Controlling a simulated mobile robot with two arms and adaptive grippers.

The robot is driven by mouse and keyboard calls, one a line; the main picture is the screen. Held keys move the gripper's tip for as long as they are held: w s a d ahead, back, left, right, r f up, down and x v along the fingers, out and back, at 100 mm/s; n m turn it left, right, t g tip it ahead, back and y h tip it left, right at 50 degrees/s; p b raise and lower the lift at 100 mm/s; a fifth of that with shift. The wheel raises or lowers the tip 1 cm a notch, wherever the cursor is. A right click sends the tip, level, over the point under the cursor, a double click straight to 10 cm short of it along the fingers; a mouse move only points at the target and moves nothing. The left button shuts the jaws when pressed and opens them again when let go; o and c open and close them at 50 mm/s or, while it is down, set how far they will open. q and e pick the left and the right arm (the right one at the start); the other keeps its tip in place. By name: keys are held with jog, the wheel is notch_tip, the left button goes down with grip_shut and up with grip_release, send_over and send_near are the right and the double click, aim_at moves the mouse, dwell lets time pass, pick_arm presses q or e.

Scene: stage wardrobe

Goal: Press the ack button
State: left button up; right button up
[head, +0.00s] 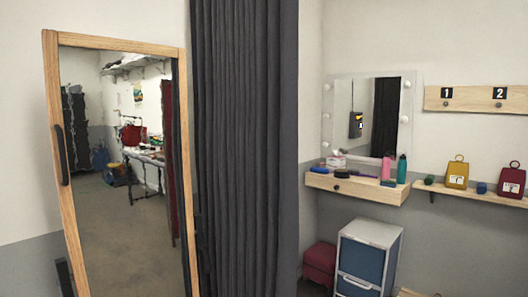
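I cannot make out an ack button in the head view. A small dark device (355,124) with a lit patch shows within the vanity mirror (343,105), apparently as a reflection. It is too small to tell whether it carries a button. Neither of my grippers is in view.
A tall wood-framed panel (178,130), mirror or opening, stands left beside a dark curtain (245,150). A drawer shelf (356,189) holds bottles below the vanity mirror. A blue-fronted cabinet (362,262) and red stool (320,262) stand below. Yellow and red bags sit right.

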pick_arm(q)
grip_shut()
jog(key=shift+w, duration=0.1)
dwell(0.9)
